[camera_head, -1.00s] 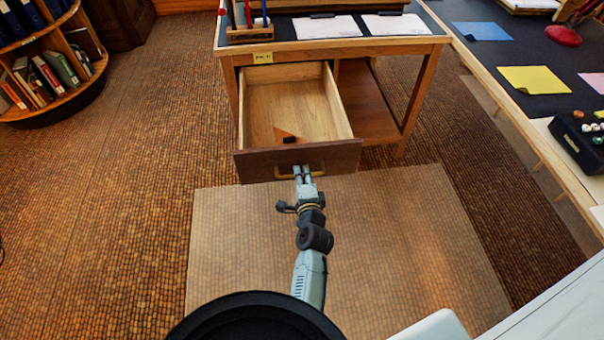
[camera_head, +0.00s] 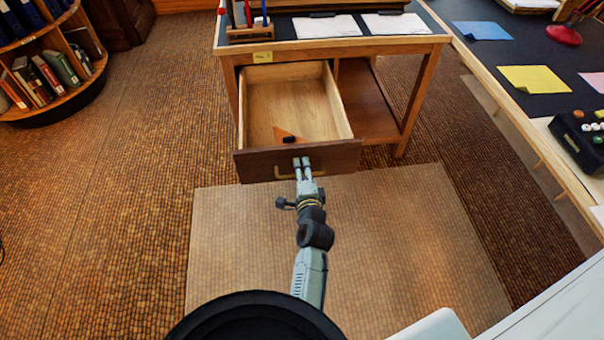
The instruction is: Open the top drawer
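The top drawer (camera_head: 343,152) of the wooden desk is pulled well out, and its inside shows from above. Its dark brown front has a brass bar handle (camera_head: 283,174). My gripper (camera_head: 302,162) is at the middle of the drawer front, its two fingertips overlapping the handle and reaching a little above it. The fingers hide the handle's middle, and whether they are closed on it or spread around it cannot be made out. In the drawer lie an orange triangular piece (camera_head: 281,134) and a small dark block (camera_head: 290,140).
The desk (camera_head: 435,41) carries papers and a pen holder (camera_head: 249,35); an open shelf (camera_head: 370,108) is right of the drawer. A long table (camera_head: 520,60) runs along the right. A round bookcase (camera_head: 60,97) stands at left. The floor around my arm is clear.

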